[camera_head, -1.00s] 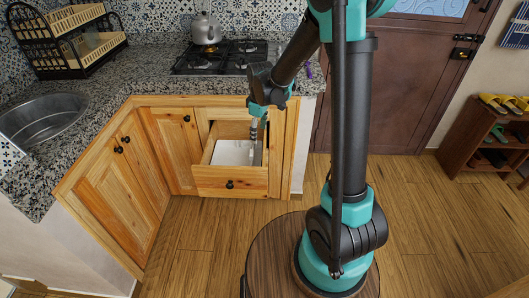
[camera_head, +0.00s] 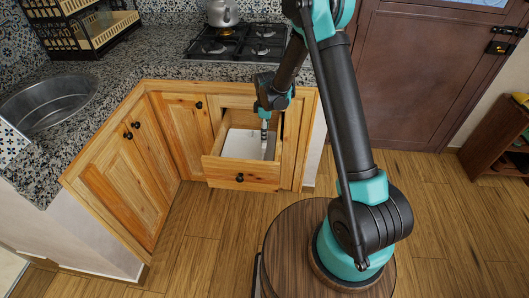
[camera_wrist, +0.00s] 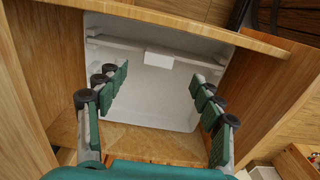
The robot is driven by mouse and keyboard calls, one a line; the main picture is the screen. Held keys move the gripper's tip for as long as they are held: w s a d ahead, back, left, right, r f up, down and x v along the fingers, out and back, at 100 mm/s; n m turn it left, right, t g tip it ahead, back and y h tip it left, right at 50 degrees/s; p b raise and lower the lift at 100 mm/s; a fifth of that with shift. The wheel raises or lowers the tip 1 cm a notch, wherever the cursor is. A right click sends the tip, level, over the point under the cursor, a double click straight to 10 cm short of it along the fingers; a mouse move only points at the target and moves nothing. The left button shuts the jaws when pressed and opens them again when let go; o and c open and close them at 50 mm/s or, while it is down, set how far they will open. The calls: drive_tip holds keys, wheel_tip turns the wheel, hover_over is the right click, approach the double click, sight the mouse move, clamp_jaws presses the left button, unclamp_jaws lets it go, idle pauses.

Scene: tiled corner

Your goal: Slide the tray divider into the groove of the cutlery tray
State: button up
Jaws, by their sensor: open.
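The white cutlery tray (camera_head: 243,145) sits in the open wooden drawer; the wrist view shows its floor (camera_wrist: 155,103). A white bar with a small block at its middle, apparently the tray divider (camera_wrist: 159,60), spans the tray toward the top of the wrist view. I cannot tell whether its ends sit in the groove. My gripper (camera_wrist: 160,80) is open, its green-padded fingers wide apart with nothing between them; the divider's block shows beyond the fingertips. In the head view my gripper (camera_head: 265,138) points down into the drawer's right part. The divider is not clear there.
Drawer walls surround the tray; the drawer front (camera_head: 240,176) has a black knob. Granite counter (camera_head: 150,85) with a stove (camera_head: 240,48) and kettle (camera_head: 222,12) lies above. A sink (camera_head: 48,100) is at left. Floor in front is clear.

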sight(264, 144)
wheel_tip(264, 144, down, 4)
drive_tip(key=shift+r, duration=0.2)
drive_tip(key=shift+w+a+f, duration=0.1)
drive_tip(key=shift+a+f, duration=0.05)
drive_tip(key=shift+f, duration=1.15)
drive_tip(key=shift+a+f, duration=0.1)
drive_tip(key=shift+f, duration=1.2)
drive_tip(key=c, duration=1.3)
drive_tip(key=shift+r, duration=0.15)
